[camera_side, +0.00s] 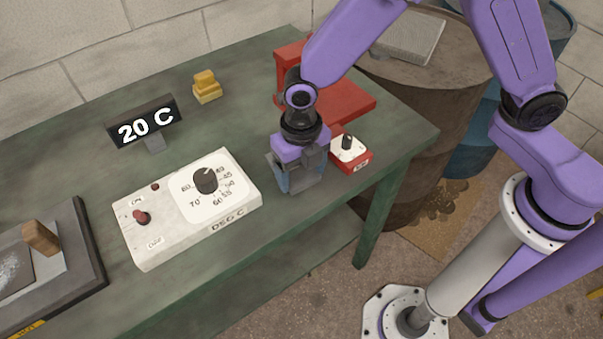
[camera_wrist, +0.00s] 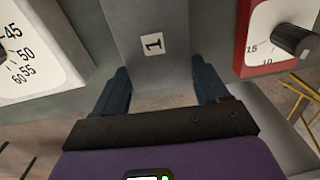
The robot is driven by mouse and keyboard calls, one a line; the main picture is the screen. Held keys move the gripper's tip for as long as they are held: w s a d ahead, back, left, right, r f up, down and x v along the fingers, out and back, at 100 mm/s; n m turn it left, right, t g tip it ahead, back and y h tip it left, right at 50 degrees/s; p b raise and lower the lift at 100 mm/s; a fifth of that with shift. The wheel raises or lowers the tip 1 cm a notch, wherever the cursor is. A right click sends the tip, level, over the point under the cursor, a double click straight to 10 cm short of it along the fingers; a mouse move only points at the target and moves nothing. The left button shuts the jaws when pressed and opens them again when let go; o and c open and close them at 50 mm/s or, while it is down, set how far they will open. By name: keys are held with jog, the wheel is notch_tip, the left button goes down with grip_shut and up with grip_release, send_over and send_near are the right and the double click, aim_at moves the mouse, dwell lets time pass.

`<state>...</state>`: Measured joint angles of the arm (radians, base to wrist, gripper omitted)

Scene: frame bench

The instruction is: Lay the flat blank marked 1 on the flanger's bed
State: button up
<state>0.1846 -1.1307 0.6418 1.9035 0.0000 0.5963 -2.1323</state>
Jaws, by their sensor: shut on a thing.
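My gripper (camera_side: 298,185) is low at the front edge of the green bench, between the white control box and the small red dial box. In the wrist view its two blue fingers (camera_wrist: 162,90) are shut on a flat grey blank (camera_wrist: 125,18) with a white label reading 1. The blank extends away from the fingers. In the side view the gripper mostly hides it. The red machine, seemingly the flanger (camera_side: 345,103), stands behind and right of my gripper; my arm covers part of it.
The white control box (camera_side: 150,237) with a dial stands left of my gripper. The red dial box (camera_side: 350,166) is close on its right. A 20 C display (camera_side: 145,122), yellow blocks (camera_side: 207,92) and a dark hot plate (camera_side: 88,250) are farther left. A barrel (camera_side: 455,65) stands beyond the bench.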

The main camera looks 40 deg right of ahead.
aim_at(302, 178)
jog(key=shift+f, duration=0.75)
jog(key=shift+f, duration=0.2)
jog(key=o, duration=1.5)
notch_tip(302, 178, up, 18)
jog(key=shift+s+f, duration=0.2)
jog(key=shift+f, duration=0.05)
jog(key=s+d+m, duration=0.9)
jog(key=d+m, duration=0.3)
jog(key=shift+s+d+r, duration=0.15)
jog(key=shift+s+d, duration=0.1)
jog(key=s+d+m, duration=0.2)
jog(key=d+m, duration=0.1)
jog(key=s+d+f+m, duration=0.1)
jog(key=s+d+m, duration=0.2)
jog(key=m, duration=0.1)
jog(key=s+d+f+m, duration=0.1)
jog(key=s+d+m, duration=0.2)
jog(key=shift+s+d+m, duration=0.25)
jog(key=shift+d+m, duration=0.05)
